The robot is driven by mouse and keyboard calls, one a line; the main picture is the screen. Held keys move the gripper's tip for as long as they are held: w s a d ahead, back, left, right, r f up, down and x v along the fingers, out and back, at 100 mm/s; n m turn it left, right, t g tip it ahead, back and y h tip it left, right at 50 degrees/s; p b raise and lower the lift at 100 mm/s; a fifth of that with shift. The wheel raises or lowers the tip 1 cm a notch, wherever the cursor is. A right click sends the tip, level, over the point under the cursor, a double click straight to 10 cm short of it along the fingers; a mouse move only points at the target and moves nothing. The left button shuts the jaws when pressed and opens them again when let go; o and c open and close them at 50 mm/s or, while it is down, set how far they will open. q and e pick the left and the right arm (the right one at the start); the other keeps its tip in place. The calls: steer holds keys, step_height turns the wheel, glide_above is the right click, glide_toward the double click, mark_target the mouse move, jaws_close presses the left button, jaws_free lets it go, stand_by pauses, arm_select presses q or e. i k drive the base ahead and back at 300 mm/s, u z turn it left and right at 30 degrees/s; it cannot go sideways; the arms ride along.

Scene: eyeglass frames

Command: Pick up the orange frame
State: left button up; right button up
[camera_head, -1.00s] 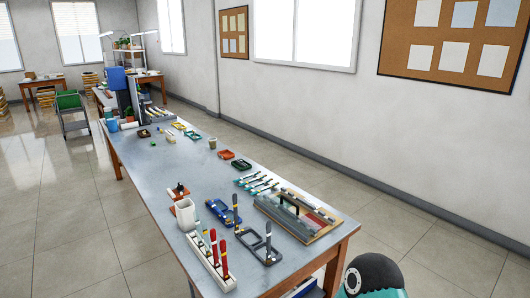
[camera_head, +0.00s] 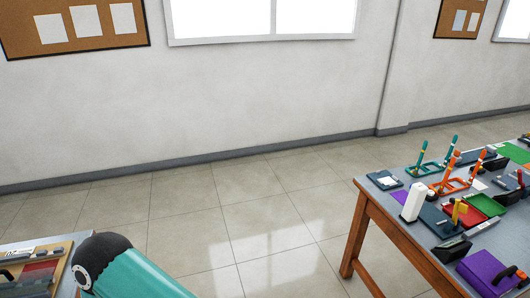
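The orange eyeglass frame (camera_head: 456,187) lies on the table at the right, near its far left part. Two orange upright sticks (camera_head: 478,164) stand at the frame; whether they are part of it I cannot tell. A teal frame (camera_head: 424,169) with teal upright sticks lies just behind it. A red tray (camera_head: 462,215) is in front of it. Neither of my grippers shows in the head view.
The right table (camera_head: 392,215) also bears a white block (camera_head: 413,202), a dark tray with a white piece (camera_head: 384,180), a green tray (camera_head: 486,205) and a purple box (camera_head: 489,270). Another table's end (camera_head: 65,238) is at lower left. Bare floor (camera_head: 265,215) lies between them.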

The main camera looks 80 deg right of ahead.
mark_target(467, 184)
steer(key=u, duration=1.45)
steer(key=i, duration=0.1)
steer(key=z, duration=2.75)
steer(key=i, duration=0.25)
steer(key=z, duration=2.1)
steer(key=k, duration=0.6)
steer(key=z, duration=0.45)
steer(key=i, duration=1.6)
steer(key=u, duration=0.4)
